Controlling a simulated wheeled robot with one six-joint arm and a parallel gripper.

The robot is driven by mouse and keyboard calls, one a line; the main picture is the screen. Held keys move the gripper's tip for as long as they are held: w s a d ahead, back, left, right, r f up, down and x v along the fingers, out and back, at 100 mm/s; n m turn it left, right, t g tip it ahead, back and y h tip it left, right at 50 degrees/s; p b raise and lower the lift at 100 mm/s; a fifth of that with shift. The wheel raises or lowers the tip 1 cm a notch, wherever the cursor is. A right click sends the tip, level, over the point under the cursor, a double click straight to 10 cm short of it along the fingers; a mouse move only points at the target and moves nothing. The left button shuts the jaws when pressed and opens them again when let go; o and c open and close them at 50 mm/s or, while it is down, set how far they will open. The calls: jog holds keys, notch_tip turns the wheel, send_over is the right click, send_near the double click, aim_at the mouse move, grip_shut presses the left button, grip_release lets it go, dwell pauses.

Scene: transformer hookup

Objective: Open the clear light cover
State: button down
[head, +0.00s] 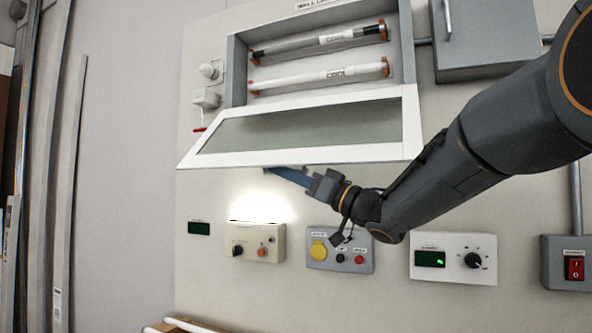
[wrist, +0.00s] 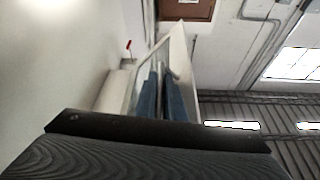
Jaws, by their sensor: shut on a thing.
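The clear light cover (head: 300,128) is a white-framed pane hinged along its bottom side. In the head view it is tilted down and outward from the grey light box (head: 238,75), so the box stands open. Two tubes show inside, a dark-ended one (head: 318,42) above a white one (head: 318,75). My gripper (head: 290,175), with blue fingers, is at the underside of the cover's lower frame edge. The exact contact is partly hidden.
Below are a beige control box (head: 255,242) under a bright glow, a grey box with a yellow button (head: 340,250), a white dial panel (head: 453,258) and a red switch box (head: 567,264). A grey cabinet (head: 490,35) is at upper right.

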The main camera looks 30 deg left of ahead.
jog(key=shift+s+r+m+t+p, duration=0.4)
jog(key=shift+s+r+m+p, duration=0.3)
jog(key=shift+s, duration=0.25)
jog(key=shift+d, duration=0.1)
jog(key=c, duration=1.8)
grip_release()
jog(key=shift+w, duration=0.1)
jog(key=shift+c, duration=0.2)
jog(key=shift+f, duration=0.1)
jog(key=b+v, duration=0.1)
jog(key=v, duration=0.6)
jog(key=shift+d+b, duration=0.35)
jog(key=shift+b, duration=0.05)
jog(key=shift+f, duration=0.15)
